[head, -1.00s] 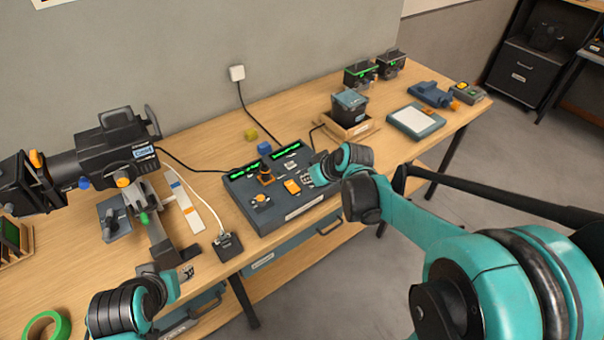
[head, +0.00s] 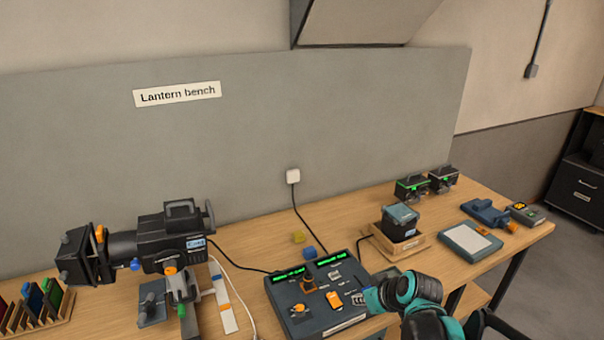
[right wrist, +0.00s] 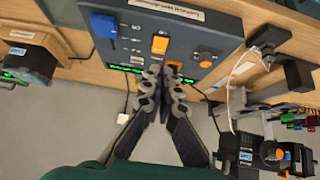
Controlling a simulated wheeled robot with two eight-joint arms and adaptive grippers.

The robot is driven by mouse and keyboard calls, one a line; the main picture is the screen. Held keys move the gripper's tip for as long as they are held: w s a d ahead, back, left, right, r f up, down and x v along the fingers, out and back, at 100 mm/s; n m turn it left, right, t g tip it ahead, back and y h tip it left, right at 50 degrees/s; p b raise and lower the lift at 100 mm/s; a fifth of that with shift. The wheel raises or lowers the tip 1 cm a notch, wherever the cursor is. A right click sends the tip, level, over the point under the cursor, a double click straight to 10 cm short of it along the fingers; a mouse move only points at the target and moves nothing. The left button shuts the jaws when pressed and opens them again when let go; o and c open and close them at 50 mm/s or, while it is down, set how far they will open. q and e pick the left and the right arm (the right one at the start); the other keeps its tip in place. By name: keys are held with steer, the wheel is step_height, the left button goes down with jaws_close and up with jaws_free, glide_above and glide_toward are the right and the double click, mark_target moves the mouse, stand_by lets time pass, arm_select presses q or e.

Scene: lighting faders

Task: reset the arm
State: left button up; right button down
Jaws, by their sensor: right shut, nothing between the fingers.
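My right gripper (head: 364,299) is over the right edge of the dark lighting console (head: 292,325) in the head view. In the right wrist view the right gripper (right wrist: 163,70) is shut and empty, with its fingertips in front of the same console (right wrist: 180,18). My left gripper is not in view.
A black stage lantern (head: 165,240) stands at the left of the wooden bench (head: 240,240). A boxed device (head: 400,222) sits in a wooden tray right of the console. A tablet-like pad (head: 470,241) lies farther right.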

steer(key=s+a+f+m+h+b, duration=0.1)
steer(key=s+f+m+b, duration=0.1)
steer(key=s, duration=0.6)
steer(key=s+a+f+m+h+b, duration=0.1)
steer(key=s+b, duration=0.1)
steer(key=s, duration=0.7)
steer(key=shift+f+m, duration=0.4)
